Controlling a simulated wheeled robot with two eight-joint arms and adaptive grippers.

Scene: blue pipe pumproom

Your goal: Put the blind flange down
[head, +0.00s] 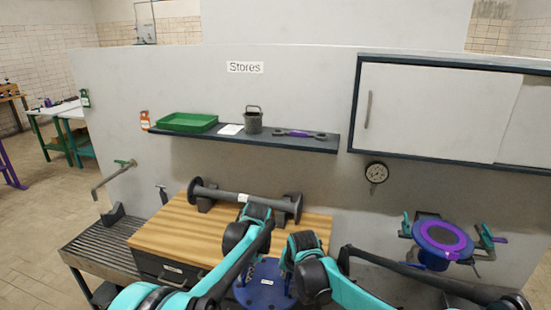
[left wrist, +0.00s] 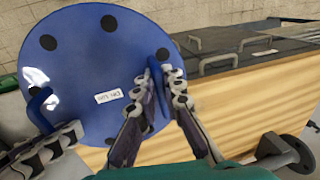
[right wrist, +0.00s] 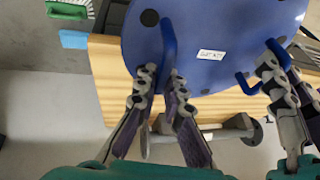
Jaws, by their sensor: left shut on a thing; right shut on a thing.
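The blind flange (head: 262,292) is a blue disc with dark bolt holes, a small white label and blue handles. In the head view it is low in the middle, partly hidden by my arms. My left gripper (left wrist: 160,92) is shut on one handle (left wrist: 153,80) of the flange. My right gripper (right wrist: 160,82) is shut on the other handle (right wrist: 168,42). The flange is over or just in front of the wooden bench top (head: 165,232); I cannot tell whether it touches it. An open blue flange with a purple ring (head: 442,238) is at the right.
A dark flanged pipe spool (head: 235,196) lies along the back of the bench. A slatted metal surface (head: 95,247) adjoins on the left. Above, a shelf (head: 300,147) holds a green tray (head: 188,122), a mug-like can (head: 254,121) and a spanner. Bare wood shows at the bench's left.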

